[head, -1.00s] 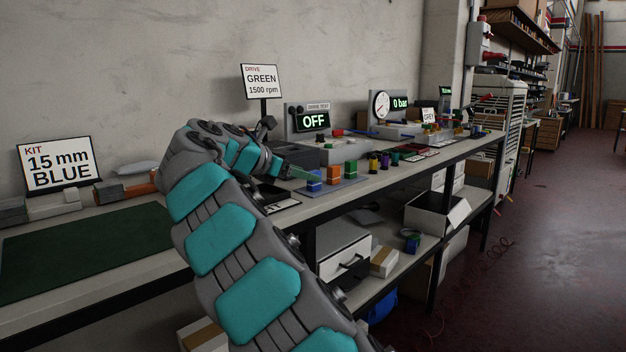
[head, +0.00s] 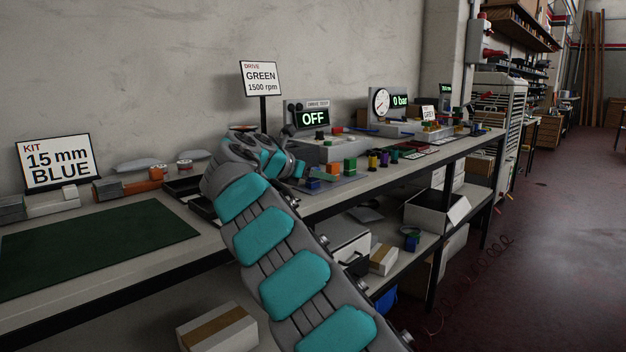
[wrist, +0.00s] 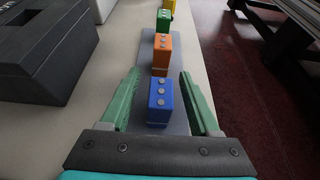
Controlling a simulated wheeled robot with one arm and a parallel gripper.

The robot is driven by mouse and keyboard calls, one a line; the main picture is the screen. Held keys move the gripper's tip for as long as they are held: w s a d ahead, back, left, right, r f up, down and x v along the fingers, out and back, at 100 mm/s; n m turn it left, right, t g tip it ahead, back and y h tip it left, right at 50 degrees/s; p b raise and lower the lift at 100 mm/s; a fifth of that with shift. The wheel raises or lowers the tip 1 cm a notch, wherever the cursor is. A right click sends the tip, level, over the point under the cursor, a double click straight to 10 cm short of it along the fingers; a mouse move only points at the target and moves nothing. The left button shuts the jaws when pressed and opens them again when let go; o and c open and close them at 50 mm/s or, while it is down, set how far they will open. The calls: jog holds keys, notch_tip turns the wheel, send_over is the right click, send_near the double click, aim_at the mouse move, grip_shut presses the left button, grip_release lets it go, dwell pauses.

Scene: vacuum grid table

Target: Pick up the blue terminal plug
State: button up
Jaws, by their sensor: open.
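The blue terminal plug (wrist: 160,103) is a small upright block with round grey studs on top. It stands on a grey strip (wrist: 178,86) at the front of a row, in the middle of the wrist view. My gripper (wrist: 161,82) is open, with one green finger on each side of the blue plug and a gap on both sides. Nothing is held. In the head view the blue plug (head: 313,184) shows small beside my gripper, partly hidden by it.
An orange plug (wrist: 162,55) stands just behind the blue one, then a green plug (wrist: 164,20) and a yellow one. A dark grey box (wrist: 45,45) lies to the left. The table edge drops to the red floor (wrist: 255,60) on the right.

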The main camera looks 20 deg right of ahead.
grip_shut()
dwell(0.5)
